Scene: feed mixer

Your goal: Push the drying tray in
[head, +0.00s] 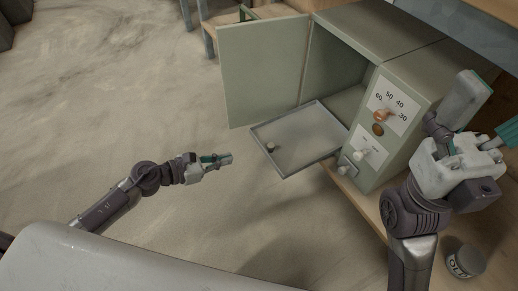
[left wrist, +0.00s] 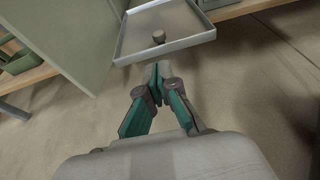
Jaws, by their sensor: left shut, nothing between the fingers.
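The drying tray (head: 298,140) is a shallow grey tray that sticks out of the open front of a green cabinet (head: 345,50). A small round knob-like piece (head: 270,147) is on it near its outer end. In the left wrist view the tray (left wrist: 140,40) is just ahead of the fingers. My left gripper (head: 228,158) is shut and empty, a little short of the tray's outer edge and apart from it in the head view. My right gripper (head: 480,90) is raised at the right, in front of the cabinet's side; its fingers are not clear.
The cabinet door (head: 264,72) stands open to the left of the tray. A panel with an orange knob (head: 381,114) and numbers is right of the opening. A jar (head: 465,262) stands at the lower right. The floor (head: 120,100) at left is clear.

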